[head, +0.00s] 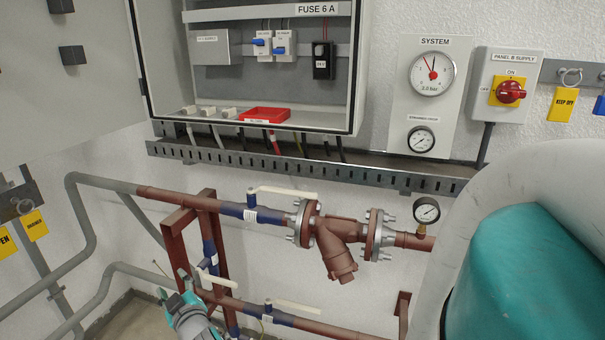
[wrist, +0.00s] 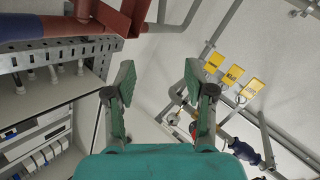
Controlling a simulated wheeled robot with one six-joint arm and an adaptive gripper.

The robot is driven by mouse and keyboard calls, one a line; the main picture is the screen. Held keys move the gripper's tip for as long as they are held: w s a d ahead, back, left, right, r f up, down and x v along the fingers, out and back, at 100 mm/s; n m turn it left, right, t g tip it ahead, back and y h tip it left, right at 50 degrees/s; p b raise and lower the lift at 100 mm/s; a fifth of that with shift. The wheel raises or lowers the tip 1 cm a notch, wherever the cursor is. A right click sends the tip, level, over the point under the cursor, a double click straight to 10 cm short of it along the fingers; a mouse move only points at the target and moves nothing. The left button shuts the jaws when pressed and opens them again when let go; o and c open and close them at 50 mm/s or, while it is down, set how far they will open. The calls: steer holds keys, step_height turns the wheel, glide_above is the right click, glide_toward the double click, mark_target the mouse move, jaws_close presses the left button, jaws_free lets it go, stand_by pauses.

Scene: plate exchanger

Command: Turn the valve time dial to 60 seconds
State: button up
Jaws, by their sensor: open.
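I cannot make out a dial labelled valve time in either view. Two black blocks, an upper one (head: 61,5) and a lower one (head: 72,57), sit on the pale cabinet door (head: 60,110) at the upper left of the head view. No scale or text shows on them. My gripper (head: 174,286) is low in the head view, below the door and in front of the red pipe frame. In the wrist view my gripper (wrist: 158,85) has its two green-padded fingers spread wide, with nothing between them.
The open fuse cabinet (head: 355,70) holds switches and a red tray (head: 265,114). Pipes with a white-handled valve (head: 283,193) and the red frame (head: 207,225) stand near my gripper. A red rotary switch (head: 511,92) and system gauge (head: 432,75) are at right.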

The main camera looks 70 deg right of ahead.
steer(key=w+d+r+m+g+h, duration=0.1)
steer(key=w+d+r+m+h, duration=0.1)
steer(key=d+r, duration=0.65)
steer(key=w+d+r+m+g+h, duration=0.1)
steer(key=w+d+r+g+h, duration=0.15)
steer(key=d+r, duration=0.6)
steer(key=s+d+r+m+g+h, duration=0.1)
steer(key=s+d+r+m, duration=0.15)
steer(key=r, duration=0.75)
steer(key=s+d+r+m+g+h, duration=0.15)
steer(key=d+r, duration=0.25)
steer(key=r, duration=0.6)
steer(key=s+d+r+m+g, duration=0.1)
steer(key=s+r+m+g, duration=0.15)
steer(key=s+r, duration=0.65)
steer(key=s+d+r+m+g+h, duration=0.1)
steer(key=s+r+m+g, duration=0.3)
steer(key=r, duration=0.9)
steer(key=s+d+r+m+g, duration=0.1)
steer(key=s+r+g, duration=0.1)
steer(key=s+r, duration=0.8)
steer(key=w+d+r, duration=0.1)
steer(key=d, duration=0.9)
steer(key=shift+w+d+r, duration=0.25)
steer(key=shift+w+d, duration=0.05)
steer(key=shift+d, duration=0.1)
steer(key=shift+t, duration=0.25)
steer(key=shift+c, duration=0.2)
jaws_close()
